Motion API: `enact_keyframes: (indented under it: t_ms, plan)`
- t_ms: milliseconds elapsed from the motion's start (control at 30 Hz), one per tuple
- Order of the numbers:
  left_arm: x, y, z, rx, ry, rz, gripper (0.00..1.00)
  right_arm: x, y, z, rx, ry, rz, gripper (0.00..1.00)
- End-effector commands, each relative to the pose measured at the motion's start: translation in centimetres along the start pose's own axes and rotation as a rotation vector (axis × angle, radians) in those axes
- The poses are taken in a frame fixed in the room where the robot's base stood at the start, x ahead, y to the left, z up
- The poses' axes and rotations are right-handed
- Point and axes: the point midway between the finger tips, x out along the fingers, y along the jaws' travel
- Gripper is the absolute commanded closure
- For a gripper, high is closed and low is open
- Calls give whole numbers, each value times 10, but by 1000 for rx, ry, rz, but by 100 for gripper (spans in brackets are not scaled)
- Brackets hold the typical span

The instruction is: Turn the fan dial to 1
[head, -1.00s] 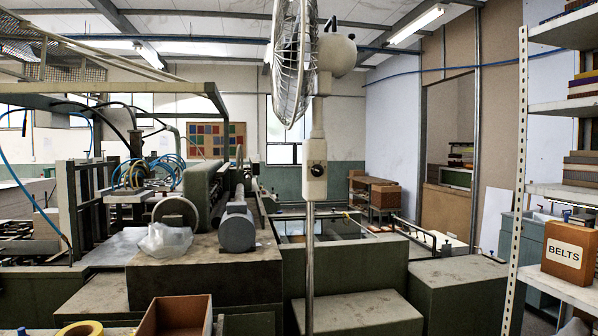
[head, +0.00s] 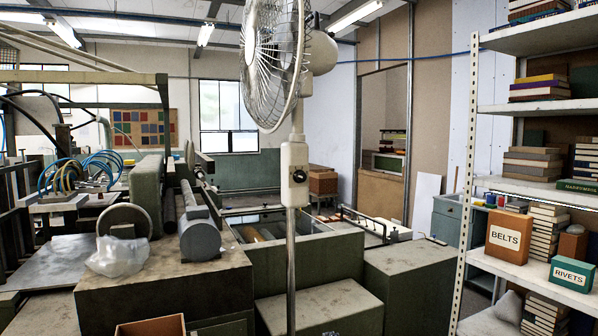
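A pedestal fan (head: 275,60) with a wire cage stands in the middle of the head view, its cage facing left. A cream control box (head: 294,160) sits on its pole below the head. A small dark round dial (head: 298,176) is on the box's front. The dial's pointer and numbers are too small to read. Neither of my grippers shows in the view.
Dark green machine blocks (head: 320,308) stand around the fan pole (head: 291,260). A machine with blue hoses (head: 85,175) fills the left. A shelf unit on the right holds books, a BELTS box (head: 508,236) and a RIVETS box (head: 571,274). An open brown box (head: 150,327) shows at the bottom left.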

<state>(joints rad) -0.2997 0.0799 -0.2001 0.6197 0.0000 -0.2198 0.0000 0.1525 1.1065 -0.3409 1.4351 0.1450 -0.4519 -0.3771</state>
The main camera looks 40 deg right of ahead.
Motion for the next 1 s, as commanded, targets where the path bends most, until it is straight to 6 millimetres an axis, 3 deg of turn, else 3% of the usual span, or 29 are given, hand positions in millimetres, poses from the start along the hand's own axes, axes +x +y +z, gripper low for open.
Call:
enact_keyframes:
  t_ms: [33,100,200,300,400,533,700,833,1000]
  plan:
    - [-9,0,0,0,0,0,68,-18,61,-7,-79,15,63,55]
    - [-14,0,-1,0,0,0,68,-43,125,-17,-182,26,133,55]
    - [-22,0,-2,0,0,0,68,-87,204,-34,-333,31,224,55]
    - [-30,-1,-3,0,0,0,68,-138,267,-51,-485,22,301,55]
    - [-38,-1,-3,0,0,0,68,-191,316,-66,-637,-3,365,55]
    - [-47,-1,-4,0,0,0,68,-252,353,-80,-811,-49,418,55]
    - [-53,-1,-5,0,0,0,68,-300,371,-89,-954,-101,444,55]
    - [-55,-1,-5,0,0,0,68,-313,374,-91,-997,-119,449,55]
    - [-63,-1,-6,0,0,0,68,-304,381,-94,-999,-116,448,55]
